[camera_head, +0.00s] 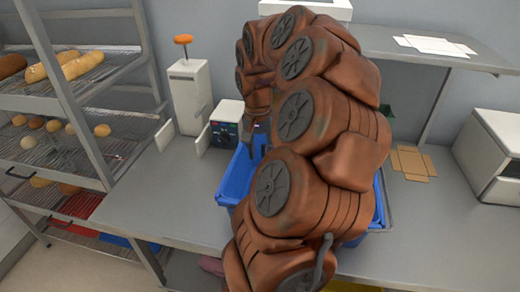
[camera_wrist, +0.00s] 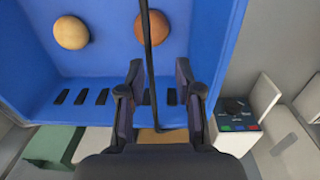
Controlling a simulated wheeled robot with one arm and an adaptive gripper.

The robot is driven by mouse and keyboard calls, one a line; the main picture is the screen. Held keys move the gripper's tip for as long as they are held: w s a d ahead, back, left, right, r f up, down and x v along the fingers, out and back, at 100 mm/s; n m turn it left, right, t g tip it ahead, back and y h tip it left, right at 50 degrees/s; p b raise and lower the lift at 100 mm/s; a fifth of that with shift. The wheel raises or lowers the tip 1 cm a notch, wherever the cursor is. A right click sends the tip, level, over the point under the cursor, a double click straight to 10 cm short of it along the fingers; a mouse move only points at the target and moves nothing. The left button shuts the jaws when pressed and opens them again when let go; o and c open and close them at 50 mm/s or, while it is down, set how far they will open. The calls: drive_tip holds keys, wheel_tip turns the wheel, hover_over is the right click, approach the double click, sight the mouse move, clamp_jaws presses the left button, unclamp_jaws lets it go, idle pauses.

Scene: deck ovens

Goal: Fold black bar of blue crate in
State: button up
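The blue crate (camera_head: 232,186) stands on the grey counter, largely hidden behind my arm in the head view. In the wrist view its blue inside (camera_wrist: 108,68) and a slotted wall show. The thin black bar (camera_wrist: 149,45) runs from the top of the wrist view down between the fingers of my gripper (camera_wrist: 160,68). The fingers are apart, one on each side of the bar, with a visible gap on the right side. In the head view my gripper (camera_head: 253,140) is at the crate's back left, and the bar cannot be made out.
Two round buns, one tan (camera_wrist: 71,32) and one browner (camera_wrist: 154,28), lie in the crate. A small device with a dark panel (camera_head: 224,134) stands close behind the crate. A bread rack (camera_head: 80,120) is at left, flat cardboard (camera_head: 411,163) at right.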

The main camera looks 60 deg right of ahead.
clamp_jaws()
idle(0.4)
drive_tip(key=c, duration=0.6)
unclamp_jaws()
drive_tip(key=o, duration=0.6)
wheel_tip(320, 180, up, 12)
drive_tip(key=shift+w, duration=0.2)
drive_tip(key=shift+a, duration=0.1)
